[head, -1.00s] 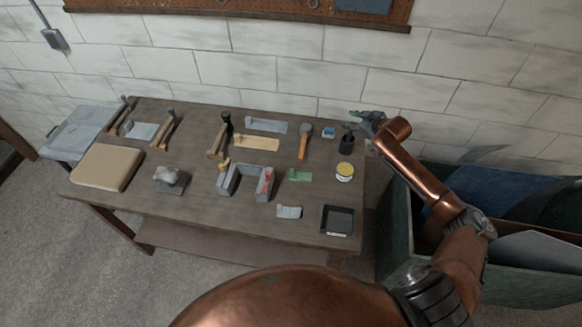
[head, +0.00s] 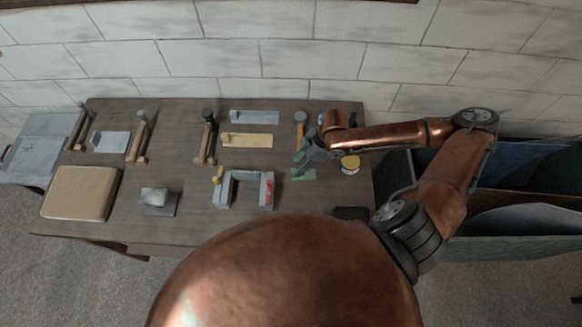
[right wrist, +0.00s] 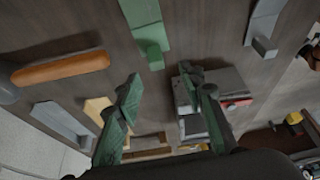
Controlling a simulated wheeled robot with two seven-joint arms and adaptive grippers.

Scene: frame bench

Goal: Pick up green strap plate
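The green strap plate (head: 304,175) lies flat on the bench, right of the grey U-shaped block. In the right wrist view the green strap plate (right wrist: 146,30) is at the top middle, with a small raised tab at its near end. My right gripper (head: 302,157) is over the bench just behind the plate in the head view, partly overlapping it. In the right wrist view my right gripper (right wrist: 165,100) has its two green fingers spread apart with nothing between them; the plate is beyond the fingertips. My left gripper is not in view.
The U-shaped block (head: 228,190), with yellow and red parts, stands left of the plate. A yellow-topped can (head: 350,164) is close to the right, under my forearm. An orange-handled hammer (right wrist: 60,68) and a grey plate (right wrist: 264,25) lie nearby. A tan plate (head: 247,140) is behind.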

